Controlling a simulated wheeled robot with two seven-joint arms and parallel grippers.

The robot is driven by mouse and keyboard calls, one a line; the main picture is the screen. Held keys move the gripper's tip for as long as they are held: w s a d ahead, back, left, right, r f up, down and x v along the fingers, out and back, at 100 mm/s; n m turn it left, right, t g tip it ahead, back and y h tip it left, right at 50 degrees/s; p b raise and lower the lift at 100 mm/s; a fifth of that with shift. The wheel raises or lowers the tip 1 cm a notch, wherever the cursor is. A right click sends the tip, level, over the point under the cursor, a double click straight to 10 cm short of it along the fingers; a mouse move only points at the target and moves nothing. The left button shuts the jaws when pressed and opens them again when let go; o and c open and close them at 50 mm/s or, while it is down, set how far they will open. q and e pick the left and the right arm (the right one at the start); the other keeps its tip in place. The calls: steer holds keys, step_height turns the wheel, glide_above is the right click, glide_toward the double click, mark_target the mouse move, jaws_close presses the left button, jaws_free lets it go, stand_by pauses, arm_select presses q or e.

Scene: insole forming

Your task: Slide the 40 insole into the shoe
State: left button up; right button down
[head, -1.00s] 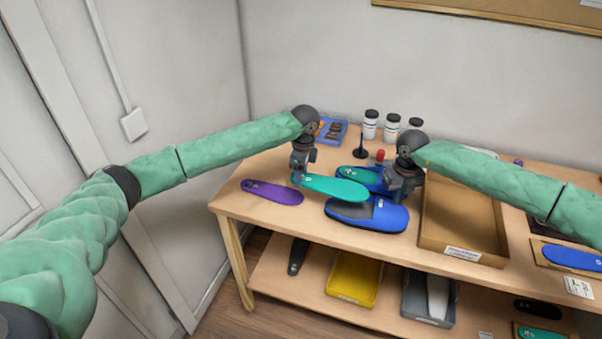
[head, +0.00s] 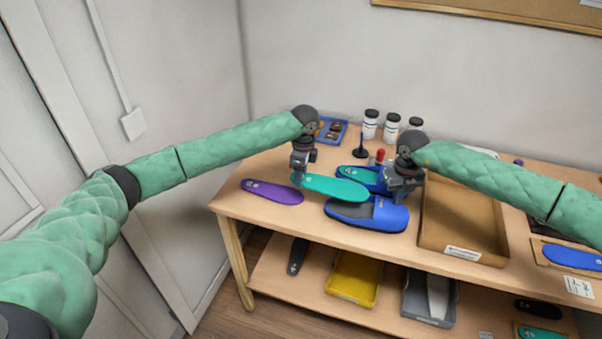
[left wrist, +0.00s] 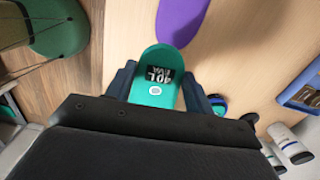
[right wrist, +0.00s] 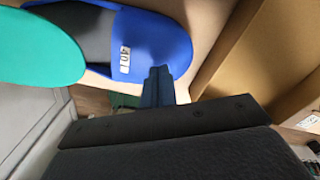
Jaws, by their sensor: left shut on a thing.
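My left gripper (head: 298,177) is shut on the heel end of a teal insole (head: 338,187). In the left wrist view the insole (left wrist: 157,92) carries a dark "40L EVA" label between the fingers. It is held above the table, its far end over a blue shoe (head: 385,215) with a dark inside. In the right wrist view this shoe (right wrist: 155,40) shows a white "40" label, and the teal insole (right wrist: 35,50) is beside it at the left. My right gripper (head: 402,190) is at the shoe's rear right; its fingers (right wrist: 158,85) are together beside the blue side. Contact is unclear.
A second blue shoe (head: 365,180) with a teal inside stands behind. A purple insole (head: 272,191) lies at the left. A brown tray (head: 462,254) stands right of the shoes. White bottles (head: 371,124), a red-capped item (head: 379,157) and a blue tray (head: 341,125) are at the back.

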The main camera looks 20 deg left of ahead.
steer(key=shift+f+b, duration=0.55)
steer(key=shift+f, duration=0.15)
steer(key=shift+r, duration=0.15)
steer(key=shift+r, duration=2.9)
steer(key=shift+r, duration=0.1)
